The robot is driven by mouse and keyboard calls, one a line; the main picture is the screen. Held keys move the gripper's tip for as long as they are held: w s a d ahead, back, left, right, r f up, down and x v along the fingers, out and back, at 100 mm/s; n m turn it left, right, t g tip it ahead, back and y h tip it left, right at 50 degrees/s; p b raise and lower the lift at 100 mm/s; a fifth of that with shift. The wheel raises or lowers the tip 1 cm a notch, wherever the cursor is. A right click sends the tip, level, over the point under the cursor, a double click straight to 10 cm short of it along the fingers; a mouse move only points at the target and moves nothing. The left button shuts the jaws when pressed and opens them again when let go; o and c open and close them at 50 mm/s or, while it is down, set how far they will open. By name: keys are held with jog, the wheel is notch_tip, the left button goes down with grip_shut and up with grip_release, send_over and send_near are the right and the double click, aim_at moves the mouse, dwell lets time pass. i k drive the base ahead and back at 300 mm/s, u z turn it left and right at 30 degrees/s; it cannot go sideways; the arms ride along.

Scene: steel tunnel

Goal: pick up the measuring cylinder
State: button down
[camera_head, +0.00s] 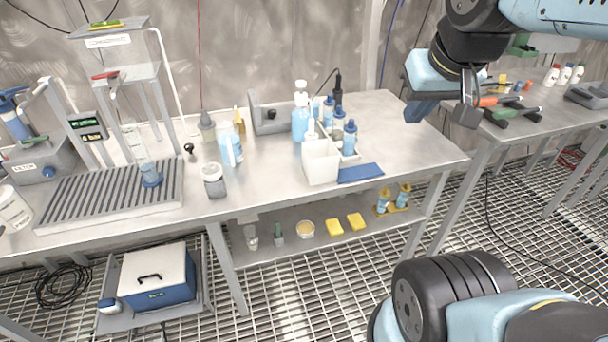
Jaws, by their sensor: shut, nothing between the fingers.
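The measuring cylinder (141,152) is a tall clear tube with a blue base. It stands on the ribbed grey drain rack at the left of the steel bench, tilted in the picture. My gripper (466,112) is at the upper right, raised past the bench's right end and far from the cylinder. It is shut and empty. Its fingertips are small and dark in this view.
The steel bench (262,181) holds a grey jar (214,181), several bottles and a white box (320,163) with a blue cloth (360,173). A metal stand (117,72) rises close behind the cylinder.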

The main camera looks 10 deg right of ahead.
aim_at(130, 130)
jog(key=u, duration=0.25)
jog(key=i, duration=0.95)
jog(key=u, duration=2.55)
jog(key=k, duration=0.25)
jog(key=z, duration=0.75)
